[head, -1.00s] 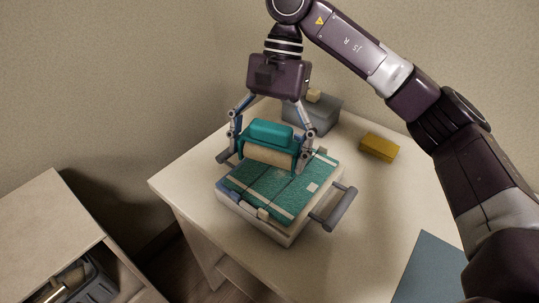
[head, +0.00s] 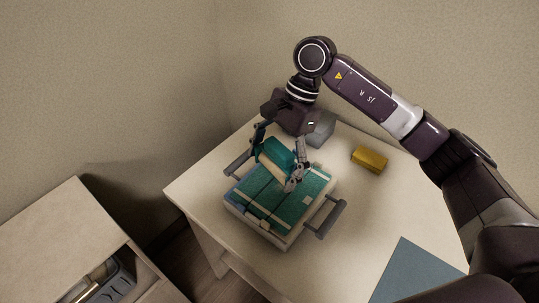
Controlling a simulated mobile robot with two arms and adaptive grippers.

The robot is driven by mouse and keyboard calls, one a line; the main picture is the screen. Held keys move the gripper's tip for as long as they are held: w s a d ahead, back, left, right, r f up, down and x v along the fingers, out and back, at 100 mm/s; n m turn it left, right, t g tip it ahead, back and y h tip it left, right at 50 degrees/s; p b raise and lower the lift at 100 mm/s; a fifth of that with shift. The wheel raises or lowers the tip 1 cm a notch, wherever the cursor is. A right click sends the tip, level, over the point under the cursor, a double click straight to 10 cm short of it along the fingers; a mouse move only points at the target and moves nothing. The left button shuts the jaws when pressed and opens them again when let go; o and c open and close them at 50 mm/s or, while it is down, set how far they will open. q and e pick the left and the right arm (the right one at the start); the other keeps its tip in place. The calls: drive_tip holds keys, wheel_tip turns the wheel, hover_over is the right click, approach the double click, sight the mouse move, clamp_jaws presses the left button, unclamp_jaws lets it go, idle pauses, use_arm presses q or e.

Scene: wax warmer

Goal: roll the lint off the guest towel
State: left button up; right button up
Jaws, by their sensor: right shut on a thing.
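A teal guest towel (head: 288,208) with pale stripes lies flat on a white tray-like base (head: 263,233) with grey side handles (head: 331,216). Small pale bits show on the towel. My right gripper (head: 281,166) is shut on the lint roller (head: 267,170), which has a teal top and a beige roll. The roller is tilted over the far left part of the towel; I cannot tell whether it touches. My left gripper is not in view.
A yellow block (head: 370,159) and a grey box (head: 321,131) stand on the table behind. A blue-grey mat (head: 414,273) lies at front right. A lower cabinet (head: 62,237) with an open compartment stands at left.

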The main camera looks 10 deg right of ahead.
sight(274, 174)
drive_tip(key=shift+f, duration=0.1)
idle(0.4)
drive_tip(key=shift+b, duration=0.45)
wheel_tip(274, 174, down, 5)
drive_tip(key=b, duration=0.5)
drive_tip(key=shift+f, duration=0.1)
drive_tip(key=shift+b, duration=0.4)
